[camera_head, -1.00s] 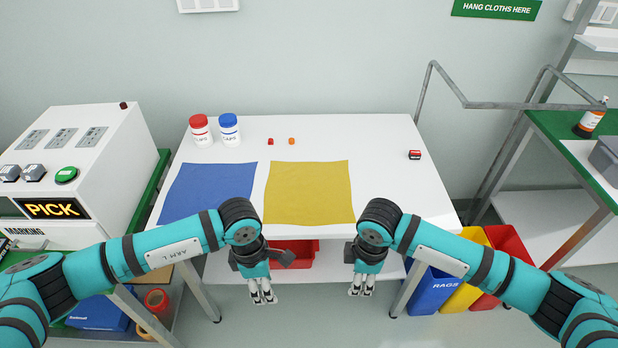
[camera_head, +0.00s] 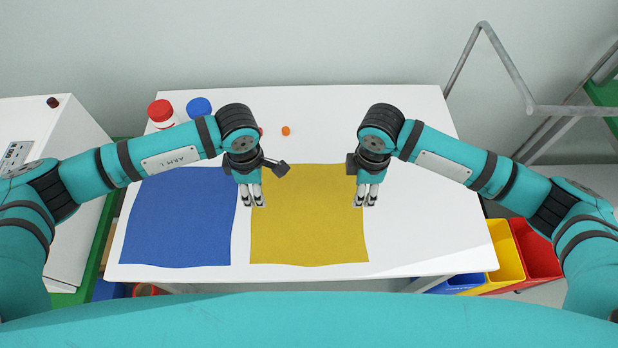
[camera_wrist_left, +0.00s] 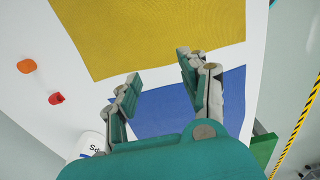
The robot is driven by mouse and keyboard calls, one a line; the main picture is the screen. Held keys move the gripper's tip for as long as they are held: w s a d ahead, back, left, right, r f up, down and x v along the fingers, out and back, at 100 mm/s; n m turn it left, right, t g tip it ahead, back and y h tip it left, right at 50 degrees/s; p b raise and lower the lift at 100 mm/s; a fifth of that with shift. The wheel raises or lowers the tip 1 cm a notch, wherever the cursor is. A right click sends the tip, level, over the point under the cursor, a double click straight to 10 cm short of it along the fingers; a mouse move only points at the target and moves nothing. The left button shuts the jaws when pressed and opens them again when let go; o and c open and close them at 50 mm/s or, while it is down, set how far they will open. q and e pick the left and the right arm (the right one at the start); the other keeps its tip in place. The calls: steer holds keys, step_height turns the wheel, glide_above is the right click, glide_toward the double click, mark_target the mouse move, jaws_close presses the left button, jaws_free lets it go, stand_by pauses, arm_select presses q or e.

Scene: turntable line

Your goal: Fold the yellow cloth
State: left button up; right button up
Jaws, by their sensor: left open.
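The yellow cloth (camera_head: 308,220) lies flat and spread out on the white table, near its front edge. It also shows flat in the left wrist view (camera_wrist_left: 150,30). My left gripper (camera_head: 252,198) is open and empty, over the left edge of the yellow cloth. In the left wrist view my open left fingers (camera_wrist_left: 160,78) have nothing between them, with the gap between the yellow and blue cloths beyond. My right gripper (camera_head: 365,198) is at the right edge of the yellow cloth, its fingers apart and empty. Height above the cloth is hard to judge.
A blue cloth (camera_head: 180,220) lies flat just left of the yellow one. A red-lidded jar (camera_head: 160,112), a blue-lidded jar (camera_head: 198,107) and a small orange piece (camera_head: 286,131) stand behind. The table's right side (camera_head: 430,225) is clear. A metal rail (camera_head: 500,60) rises at back right.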

mark_target(261, 210)
arm_select(q)
steer(key=shift+f, duration=3.9)
arm_select(e)
steer(key=shift+f, duration=3.9)
arm_select(q)
steer(key=shift+f, duration=0.25)
arm_select(e)
steer(key=shift+f, duration=0.2)
arm_select(q)
steer(key=shift+r, duration=0.15)
steer(key=shift+c, duration=0.6)
arm_select(e)
steer(key=shift+r, duration=0.1)
steer(key=shift+c, duration=0.6)
arm_select(q)
steer(key=shift+s, duration=0.1)
steer(key=shift+c, duration=1.1)
arm_select(e)
steer(key=shift+s, duration=0.1)
steer(key=shift+c, duration=1.1)
arm_select(q)
steer(key=c, duration=0.6)
arm_select(e)
jaws_close()
arm_select(q)
steer(key=shift+s, duration=0.1)
jaws_close()
arm_select(e)
steer(key=shift+s, duration=0.1)
